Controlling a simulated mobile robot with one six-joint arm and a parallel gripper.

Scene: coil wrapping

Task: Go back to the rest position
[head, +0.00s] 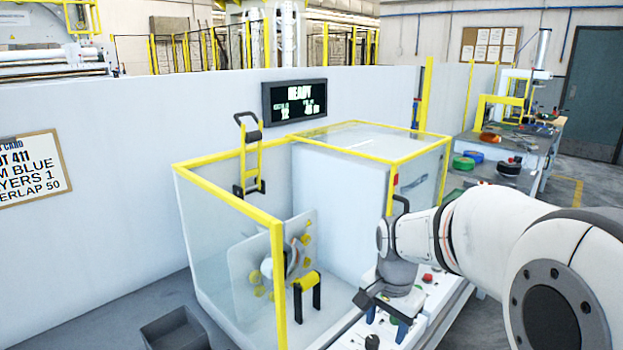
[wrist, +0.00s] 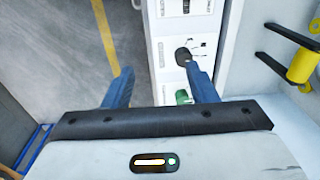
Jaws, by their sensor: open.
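My gripper (head: 386,322) hangs at the lower centre right of the head view, over the white control panel (head: 343,336) at the front of the wrapping machine. In the wrist view my gripper (wrist: 158,70) has its two blue fingers spread wide, with nothing held between them. Below the fingers are a black knob (wrist: 183,57) and a green button (wrist: 183,97) on the panel. The right finger overlaps the panel near the knob in the picture; I cannot tell whether it touches. The black knob also shows in the head view (head: 372,342).
The yellow-framed machine enclosure (head: 277,285) stands left of my arm, with a coil (head: 291,262) inside. A grey bin (head: 175,330) is on the floor at left. A workbench (head: 532,160) stands at right.

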